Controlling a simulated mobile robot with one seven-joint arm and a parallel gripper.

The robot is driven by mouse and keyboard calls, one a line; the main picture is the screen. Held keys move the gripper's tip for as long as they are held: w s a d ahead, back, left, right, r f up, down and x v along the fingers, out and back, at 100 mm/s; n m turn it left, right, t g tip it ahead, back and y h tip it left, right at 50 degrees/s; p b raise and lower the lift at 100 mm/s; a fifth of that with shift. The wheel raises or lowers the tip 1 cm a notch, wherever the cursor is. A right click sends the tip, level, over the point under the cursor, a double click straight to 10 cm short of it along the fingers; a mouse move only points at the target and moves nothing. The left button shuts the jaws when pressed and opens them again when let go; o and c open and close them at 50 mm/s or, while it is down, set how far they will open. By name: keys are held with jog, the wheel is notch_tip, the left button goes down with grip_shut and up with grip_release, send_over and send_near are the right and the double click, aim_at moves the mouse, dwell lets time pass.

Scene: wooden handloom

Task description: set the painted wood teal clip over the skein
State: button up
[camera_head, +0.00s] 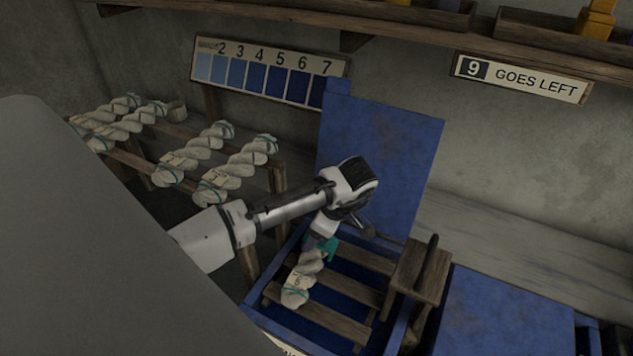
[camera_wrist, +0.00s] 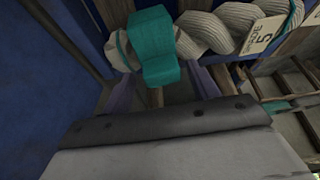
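The teal clip (camera_head: 328,246) is at the upper end of a pale twisted skein (camera_head: 301,281) lying on wooden slats. In the wrist view the clip (camera_wrist: 158,50) lies across the skein (camera_wrist: 215,32) near its tied end. The skein carries a paper tag (camera_wrist: 264,35) marked 5. My gripper (camera_head: 316,240) is low over that end. In the wrist view my gripper (camera_wrist: 163,78) has its two fingers spread on either side of the clip, with narrow gaps showing. The underside of the clip is hidden.
The slats (camera_head: 340,263) span a blue vat with a raised blue lid (camera_head: 382,160) behind. A wooden block with an upright handle (camera_head: 420,272) stands to the right. A numbered colour board (camera_head: 265,72) is on the wall.

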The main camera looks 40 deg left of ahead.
jog(key=b+v, duration=0.1)
jog(key=v, duration=1.3)
jog(key=shift+s+a+f, duration=0.1)
jog(key=shift+f, duration=0.05)
